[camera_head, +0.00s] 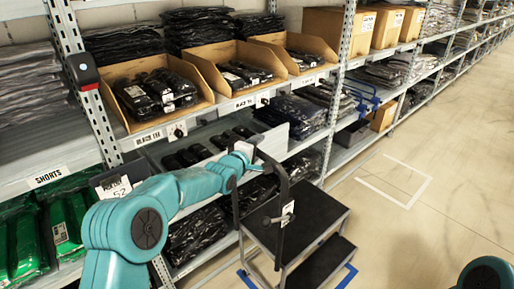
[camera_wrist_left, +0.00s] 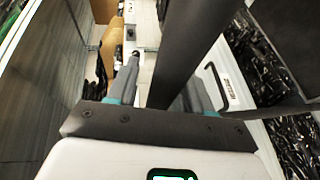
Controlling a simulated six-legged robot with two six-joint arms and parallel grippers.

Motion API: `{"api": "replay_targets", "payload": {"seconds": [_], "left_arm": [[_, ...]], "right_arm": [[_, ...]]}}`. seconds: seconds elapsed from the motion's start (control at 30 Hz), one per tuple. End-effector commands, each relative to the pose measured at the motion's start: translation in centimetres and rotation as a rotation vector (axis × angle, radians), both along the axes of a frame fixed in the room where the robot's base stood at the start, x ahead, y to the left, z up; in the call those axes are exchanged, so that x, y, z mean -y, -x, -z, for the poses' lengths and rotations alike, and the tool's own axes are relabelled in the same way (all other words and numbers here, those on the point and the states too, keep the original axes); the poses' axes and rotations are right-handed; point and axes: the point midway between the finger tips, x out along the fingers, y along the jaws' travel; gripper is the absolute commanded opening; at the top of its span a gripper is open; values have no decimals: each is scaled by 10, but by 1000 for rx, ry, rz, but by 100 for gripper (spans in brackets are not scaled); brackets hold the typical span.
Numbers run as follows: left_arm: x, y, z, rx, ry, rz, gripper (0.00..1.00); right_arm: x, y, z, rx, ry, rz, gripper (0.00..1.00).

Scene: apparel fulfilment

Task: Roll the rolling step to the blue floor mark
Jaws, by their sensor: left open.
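The rolling step (camera_head: 312,213) stands upright on the floor, with two black treads, a grey frame and a dark upright handle rail (camera_head: 283,195). Blue tape (camera_head: 348,275) lies on the floor at the base of the step. More blue tape shows at its left. My left gripper (camera_head: 256,157) is at the top of the handle rail. In the left wrist view my left gripper (camera_wrist_left: 168,78) is open, and a dark bar (camera_wrist_left: 190,45) of the rail runs up between or just in front of its fingers. I cannot tell whether they touch. My right gripper is out of view.
A shelf rack with open cardboard bins (camera_head: 205,85) and bagged garments runs along the left and back. A white outlined rectangle (camera_head: 408,204) is marked on the floor right of the step. The pale aisle floor (camera_head: 440,225) at the right is clear.

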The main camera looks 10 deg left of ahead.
Motion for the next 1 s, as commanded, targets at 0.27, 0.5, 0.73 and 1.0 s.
{"api": "replay_targets", "payload": {"seconds": [0.27,0.5,0.73,1.0], "left_arm": [[-2,11,-1,-2,0,2,51],[-15,59,-10,0,1,0,51],[-31,113,-21,1,-1,-1,51],[-40,150,-29,1,0,-1,51]], "right_arm": [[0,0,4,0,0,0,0],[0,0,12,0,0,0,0],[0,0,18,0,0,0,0],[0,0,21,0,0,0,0]]}}
